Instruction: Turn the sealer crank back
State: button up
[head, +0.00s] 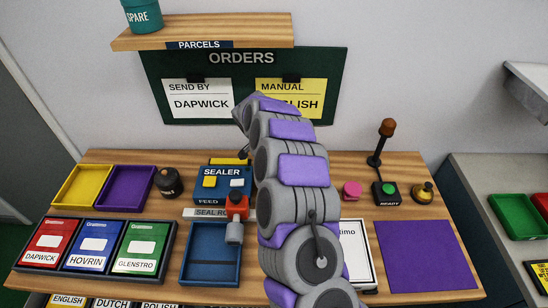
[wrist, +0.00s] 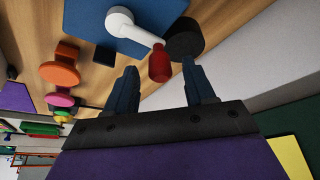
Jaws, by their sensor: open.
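The blue sealer (head: 222,183) stands on the wooden bench, with two yellow patches on its top. In the wrist view its crank shows as a white arm (wrist: 128,27) with a red handle (wrist: 160,64), against a blue surface (wrist: 90,15). My gripper (wrist: 160,72) is open; its two blue fingers point toward the crank. The red handle's end appears between the fingertips, nearer the right one; no contact shows and depth is unclear.
A black disc (wrist: 185,40) is close beside the handle. Orange (wrist: 60,66) and pink (wrist: 62,97) round items stand farther off. A blue tray (head: 211,279), red, blue and green packs, and a READY button box (head: 386,194) occupy the bench. The purple mat (head: 430,255) is clear.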

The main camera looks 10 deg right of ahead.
jog(key=shift+w+d+f, duration=0.2)
jog(key=shift+f, duration=0.45)
jog(key=shift+a, duration=0.15)
jog(key=shift+c, duration=0.2)
grip_shut()
